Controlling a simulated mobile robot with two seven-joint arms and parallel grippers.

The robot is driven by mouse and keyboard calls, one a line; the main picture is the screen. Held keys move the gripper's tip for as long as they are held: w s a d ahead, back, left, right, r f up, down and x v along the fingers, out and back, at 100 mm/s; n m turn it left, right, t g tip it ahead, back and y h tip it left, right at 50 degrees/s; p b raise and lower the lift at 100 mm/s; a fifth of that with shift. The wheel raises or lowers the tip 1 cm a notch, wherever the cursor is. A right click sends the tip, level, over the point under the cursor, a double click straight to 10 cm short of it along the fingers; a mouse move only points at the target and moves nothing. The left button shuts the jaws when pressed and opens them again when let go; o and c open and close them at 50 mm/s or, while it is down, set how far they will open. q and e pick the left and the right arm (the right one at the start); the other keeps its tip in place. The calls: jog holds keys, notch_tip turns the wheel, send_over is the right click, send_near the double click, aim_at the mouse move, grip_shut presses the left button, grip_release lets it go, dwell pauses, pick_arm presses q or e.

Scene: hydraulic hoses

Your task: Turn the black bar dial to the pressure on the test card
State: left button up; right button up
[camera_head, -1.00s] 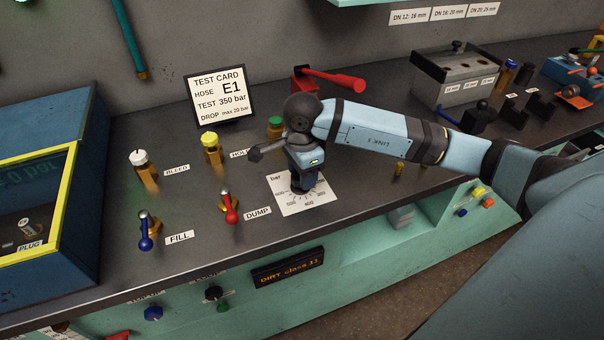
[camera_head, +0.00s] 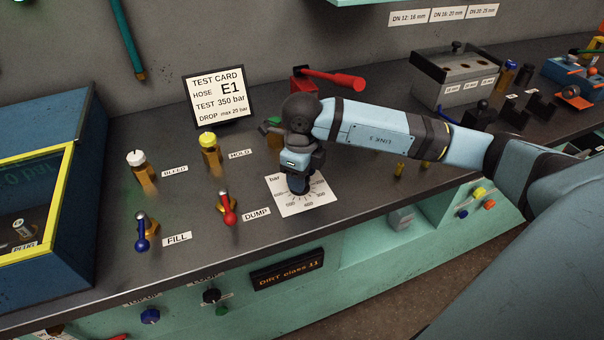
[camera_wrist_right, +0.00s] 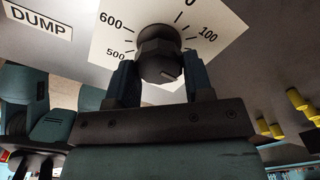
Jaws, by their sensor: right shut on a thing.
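The bar dial's white scale plate (camera_head: 320,204) lies near the bench's front edge. My right gripper (camera_head: 300,186) points down over it and hides the knob in the head view. In the right wrist view, the dark knob (camera_wrist_right: 158,52) sits between the two fingers of my right gripper (camera_wrist_right: 161,82), which are shut on it. A pale mark shows on the knob's lower right. The gripper hides part of the scale. My left gripper is out of view.
Blue FILL (camera_head: 142,235) and red DUMP (camera_head: 229,210) levers stand left of the dial, with white BLEED (camera_head: 137,160) and yellow HOLD (camera_head: 209,142) knobs behind. A red-handled lever (camera_head: 335,79) is behind my wrist. A yellow-framed blue box (camera_head: 45,190) is at far left.

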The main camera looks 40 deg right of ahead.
jog(key=m, duration=0.6)
jog(key=shift+a+r+m, duration=0.1)
jog(key=shift+a+m, duration=0.05)
jog(key=shift+m, duration=0.15)
jog(key=m+p, duration=0.1)
jog(key=m, duration=0.2)
jog(key=shift+a+m, duration=0.1)
jog(key=shift+m, duration=1.1)
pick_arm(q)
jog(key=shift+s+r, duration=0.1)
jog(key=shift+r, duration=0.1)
pick_arm(e)
jog(key=shift+m, duration=0.3)
pick_arm(q)
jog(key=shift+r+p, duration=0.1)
jog(key=shift+p, duration=0.2)
pick_arm(e)
jog(key=shift+w, duration=0.1)
jog(key=o, duration=0.9)
